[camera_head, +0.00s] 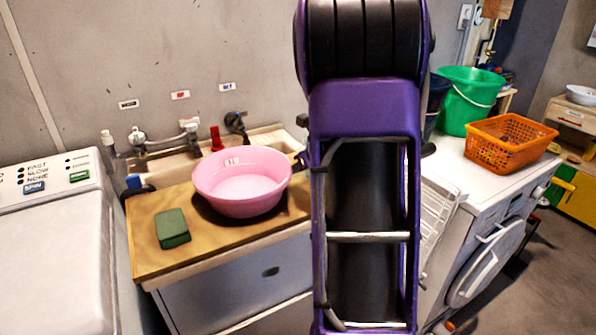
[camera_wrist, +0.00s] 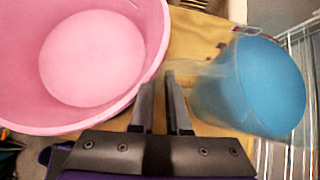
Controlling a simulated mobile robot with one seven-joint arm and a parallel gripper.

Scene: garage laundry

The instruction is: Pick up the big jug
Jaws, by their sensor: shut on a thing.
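A blue jug (camera_wrist: 262,85) is at the right of the wrist view, with a blurred, paler part reaching left toward my fingers. My gripper (camera_wrist: 161,80) is nearly closed, with its fingertips at this left side of the jug. It is shut on the jug, though the exact gripped part is blurred. In the head view my arm stands in front of the counter's right part, and the jug and my fingers are hidden.
A pink basin (camera_head: 242,182) sits on the wooden counter (camera_head: 150,262), close left of my fingers. A green sponge (camera_head: 172,228) lies at front left. Taps stand behind. A wire rack (camera_head: 440,215) is on the right. An orange basket (camera_head: 508,145) and green bucket (camera_head: 468,105) stand on the white machine.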

